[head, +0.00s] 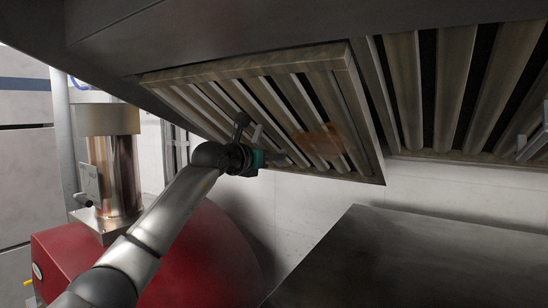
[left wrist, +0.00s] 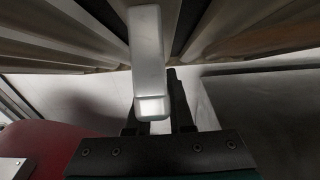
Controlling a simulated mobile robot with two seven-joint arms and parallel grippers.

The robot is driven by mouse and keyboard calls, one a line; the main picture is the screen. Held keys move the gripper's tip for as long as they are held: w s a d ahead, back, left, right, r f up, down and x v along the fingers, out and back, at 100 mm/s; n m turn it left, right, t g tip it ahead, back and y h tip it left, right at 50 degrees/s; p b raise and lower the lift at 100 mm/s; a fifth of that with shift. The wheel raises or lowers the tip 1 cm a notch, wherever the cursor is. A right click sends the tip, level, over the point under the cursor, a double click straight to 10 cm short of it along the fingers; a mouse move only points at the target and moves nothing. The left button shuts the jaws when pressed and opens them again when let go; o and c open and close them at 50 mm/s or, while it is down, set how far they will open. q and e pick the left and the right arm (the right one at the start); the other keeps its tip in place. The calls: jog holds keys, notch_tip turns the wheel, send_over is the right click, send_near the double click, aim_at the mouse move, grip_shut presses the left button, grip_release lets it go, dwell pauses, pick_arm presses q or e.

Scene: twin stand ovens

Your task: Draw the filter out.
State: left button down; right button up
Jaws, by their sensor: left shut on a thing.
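The filter (head: 350,88) is a dull metal baffle panel with slanted slats, under the hood at the upper middle of the head view. Its right side edge shows, and it sits at a different tilt from the filter beside it. A brownish stain marks its slats. My left gripper (head: 279,158) is at the filter's lower left part. In the left wrist view, a pale grey handle (left wrist: 148,62) runs down from the slats between the fingers of my left gripper (left wrist: 158,108), which is shut on it. My right gripper is not in view.
A second filter (head: 455,90) sits in the hood (head: 250,25) to the right, with a light handle (head: 535,135) at the picture's edge. A dark flat top (head: 430,260) lies below right. A red rounded machine (head: 210,250) and a shiny metal cylinder (head: 122,175) stand at left.

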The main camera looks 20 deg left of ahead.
pick_arm(q)
jog(key=shift+s+a+f+b, duration=0.1)
jog(key=shift+s+f+b, duration=0.45)
jog(key=shift+f+b, duration=0.5)
jog(key=shift+s+a+f+b, duration=0.1)
jog(key=shift+s+f+b, duration=0.45)
jog(key=shift+f+b, duration=0.4)
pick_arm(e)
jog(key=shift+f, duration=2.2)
pick_arm(q)
jog(key=shift+r, duration=0.15)
